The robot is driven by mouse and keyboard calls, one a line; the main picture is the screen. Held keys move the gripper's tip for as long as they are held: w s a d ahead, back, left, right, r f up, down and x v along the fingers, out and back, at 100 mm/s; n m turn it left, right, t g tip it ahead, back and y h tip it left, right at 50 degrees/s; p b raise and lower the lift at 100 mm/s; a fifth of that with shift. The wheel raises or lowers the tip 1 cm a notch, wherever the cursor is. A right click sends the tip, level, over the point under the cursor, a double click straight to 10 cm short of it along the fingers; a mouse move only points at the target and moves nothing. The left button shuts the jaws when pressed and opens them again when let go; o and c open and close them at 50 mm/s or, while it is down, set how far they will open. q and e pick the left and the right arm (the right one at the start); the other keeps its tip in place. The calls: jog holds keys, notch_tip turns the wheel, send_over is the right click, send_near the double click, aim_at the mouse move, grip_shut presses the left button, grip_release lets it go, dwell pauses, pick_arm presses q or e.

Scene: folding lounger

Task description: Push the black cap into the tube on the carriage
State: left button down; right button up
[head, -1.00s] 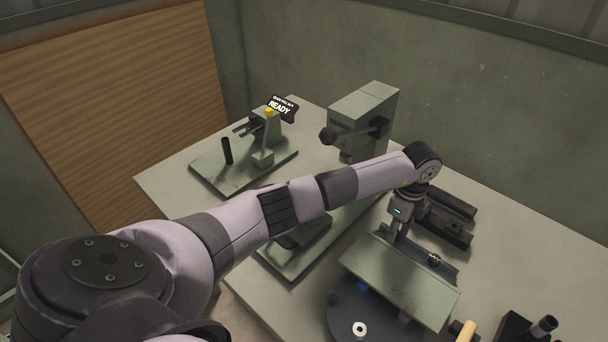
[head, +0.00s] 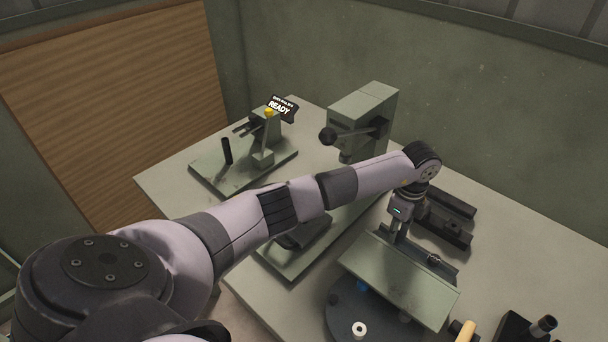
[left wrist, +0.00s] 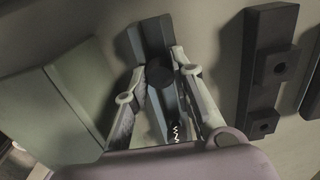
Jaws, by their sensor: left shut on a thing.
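My left gripper (head: 400,232) points down at a dark grey channel (head: 447,269) behind a sloped green plate (head: 400,280). In the left wrist view, the fingers of the left gripper (left wrist: 158,66) stand on either side of a round black piece, likely the black cap (left wrist: 160,76), and are shut on it. It lies over the channel (left wrist: 150,35). A small coil (left wrist: 174,132) shows in the channel nearer the wrist. I cannot make out the tube or the carriage for certain; the fingers and cap hide part of the channel. My right gripper is not in view.
Two black bars with blocks (head: 446,218) lie just behind the gripper. A green press (head: 362,115) stands at the back. A station with a READY sign (head: 281,108) is at the back left. A dark round disc (head: 345,310) sits in front of the sloped plate.

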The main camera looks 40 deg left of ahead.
pick_arm(q)
jog(key=shift+r+p, duration=1.9)
jog(key=shift+r, duration=0.6)
